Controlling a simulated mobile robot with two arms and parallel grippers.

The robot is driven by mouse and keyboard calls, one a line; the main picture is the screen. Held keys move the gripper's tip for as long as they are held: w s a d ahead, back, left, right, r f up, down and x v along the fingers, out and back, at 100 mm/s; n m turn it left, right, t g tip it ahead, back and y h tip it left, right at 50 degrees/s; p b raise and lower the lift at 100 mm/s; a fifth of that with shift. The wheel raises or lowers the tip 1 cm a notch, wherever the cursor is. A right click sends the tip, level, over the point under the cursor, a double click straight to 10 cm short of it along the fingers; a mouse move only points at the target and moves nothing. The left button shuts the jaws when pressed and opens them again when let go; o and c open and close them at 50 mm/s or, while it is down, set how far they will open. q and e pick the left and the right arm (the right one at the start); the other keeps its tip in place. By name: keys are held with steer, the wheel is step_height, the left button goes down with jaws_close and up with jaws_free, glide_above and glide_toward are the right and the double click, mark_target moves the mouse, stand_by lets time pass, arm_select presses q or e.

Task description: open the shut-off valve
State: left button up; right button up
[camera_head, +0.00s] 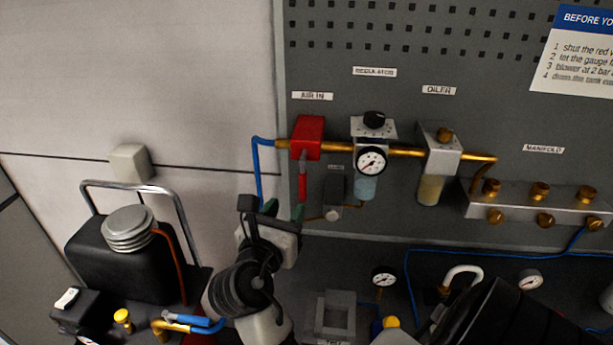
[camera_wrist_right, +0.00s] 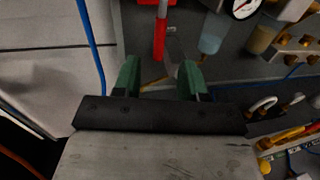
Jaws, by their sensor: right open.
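The shut-off valve is a red block (camera_head: 307,138) on the brass pipe under the AIR IN label. Its red lever (camera_head: 302,187) hangs straight down, across the line of the pipe. My right gripper (camera_head: 258,206) is open and empty, below and left of the lever in the head view. In the right wrist view, the lever (camera_wrist_right: 159,38) shows ahead, between the lines of the two green fingers of my right gripper (camera_wrist_right: 160,76). No contact shows; the exact gap in depth is unclear. My left gripper is not in view.
The regulator gauge (camera_head: 371,161), oiler (camera_head: 436,163) and manifold (camera_head: 538,204) are right of the valve. A blue hose (camera_head: 257,172) runs down left of it. A small grey fitting (camera_head: 335,188) sits close right of the lever. A black compressor tank (camera_head: 125,255) stands lower left.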

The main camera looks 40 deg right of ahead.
mark_target(301, 185)
steer(key=b+x, duration=0.1)
steer(key=x, duration=0.3)
steer(key=shift+w+d+f, duration=0.1)
steer(key=shift+w+d, duration=0.1)
steer(key=shift+d, duration=0.1)
steer(key=b+x, duration=0.1)
steer(key=x, duration=0.3)
steer(key=shift+d+b, duration=0.1)
steer(key=shift+b, duration=0.25)
steer(key=shift+w+d, duration=0.2)
steer(key=shift+d, duration=0.1)
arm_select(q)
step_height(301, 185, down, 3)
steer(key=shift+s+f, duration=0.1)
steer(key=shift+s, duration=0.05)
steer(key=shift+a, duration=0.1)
arm_select(e)
steer(key=shift+d, duration=0.1)
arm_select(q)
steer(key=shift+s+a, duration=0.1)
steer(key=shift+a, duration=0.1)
arm_select(e)
jaws_close()
